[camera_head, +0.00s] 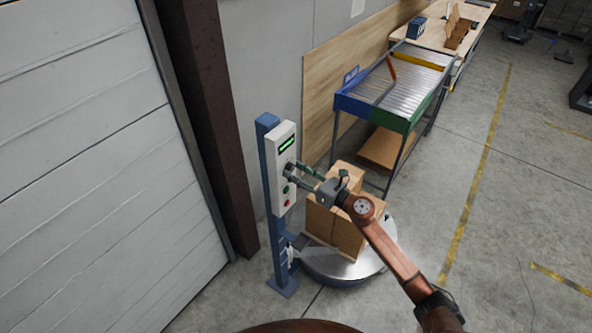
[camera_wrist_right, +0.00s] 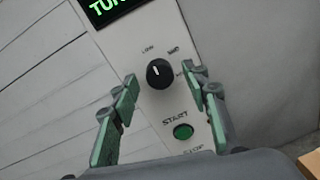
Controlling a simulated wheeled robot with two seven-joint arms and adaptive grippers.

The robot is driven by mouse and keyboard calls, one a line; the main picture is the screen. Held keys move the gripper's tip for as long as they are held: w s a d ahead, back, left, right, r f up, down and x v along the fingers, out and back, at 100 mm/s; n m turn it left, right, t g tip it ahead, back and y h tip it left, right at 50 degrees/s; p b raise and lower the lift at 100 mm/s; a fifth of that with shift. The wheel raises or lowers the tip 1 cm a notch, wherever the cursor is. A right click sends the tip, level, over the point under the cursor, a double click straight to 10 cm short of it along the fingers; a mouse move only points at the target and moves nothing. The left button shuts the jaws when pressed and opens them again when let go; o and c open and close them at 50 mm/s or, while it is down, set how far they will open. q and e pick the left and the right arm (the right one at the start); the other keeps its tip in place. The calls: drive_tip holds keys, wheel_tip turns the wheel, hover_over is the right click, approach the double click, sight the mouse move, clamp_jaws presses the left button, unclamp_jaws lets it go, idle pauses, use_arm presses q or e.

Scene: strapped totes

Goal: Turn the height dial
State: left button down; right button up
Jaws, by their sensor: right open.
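The height dial (camera_wrist_right: 159,73) is a round black knob on a pale control panel (camera_head: 285,145). Its white mark points roughly upward, between a label at upper left that looks like LOW and one at upper right that looks like MID; a third label is partly hidden by the right finger. My right gripper (camera_head: 298,170) reaches the panel from the right. In the wrist view my right gripper (camera_wrist_right: 163,86) is open, with one green-padded finger on each side of the dial, apart from it. My left gripper is not in view.
Below the dial is a green START button (camera_wrist_right: 183,131); a red button (camera_head: 286,202) sits lower. A lit green display (camera_head: 287,143) is above. The panel is on a blue post (camera_head: 267,180). Boxes (camera_head: 350,225) stand on a round turntable (camera_head: 345,270). A roller conveyor (camera_head: 400,85) is behind.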

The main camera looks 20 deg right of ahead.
drive_tip(key=shift+w+a, duration=0.1)
drive_tip(key=shift+c, duration=0.3)
clamp_jaws()
idle(0.4)
drive_tip(key=m+p, duration=0.3)
drive_tip(key=m, duration=0.2)
drive_tip(key=shift+r+p, duration=0.2)
drive_tip(key=shift+p, duration=0.1)
drive_tip(key=m+p, duration=0.2)
drive_tip(key=m, duration=0.2)
drive_tip(key=shift+g, duration=0.3)
drive_tip(key=shift+m+p, duration=0.8)
drive_tip(key=shift+m, duration=0.4)
drive_tip(key=shift+f, duration=0.1)
